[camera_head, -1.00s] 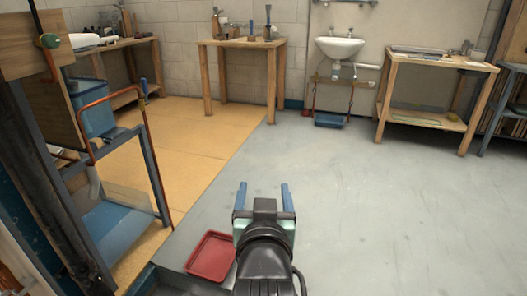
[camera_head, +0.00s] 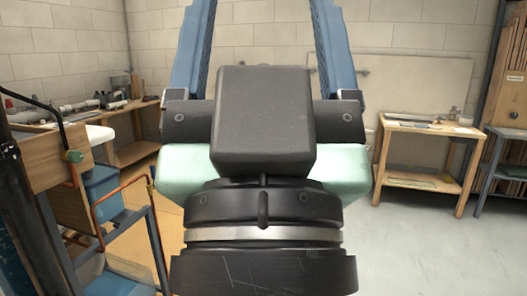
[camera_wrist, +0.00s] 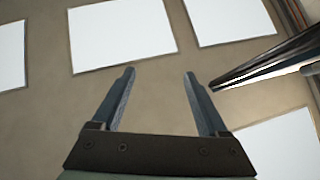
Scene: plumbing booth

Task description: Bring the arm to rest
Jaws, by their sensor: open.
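My gripper (camera_head: 262,50) fills the middle of the head view, raised close to the camera. Its two blue fingers stand apart and point up, with nothing between them. In the wrist view my gripper (camera_wrist: 158,85) is also open and empty. Behind its fingers there is a brown-grey surface with bright white panels (camera_wrist: 122,35). The gripper hides the middle of the room in the head view, including where the sink stood.
A wooden workbench (camera_head: 425,130) with a lower shelf stands at the right. A cart with an orange-red rail (camera_head: 122,188) and a blue bin (camera_head: 103,190) are at the left. Dark metallic rods (camera_wrist: 270,62) cross the wrist view's right side. Grey floor (camera_head: 430,255) is clear at lower right.

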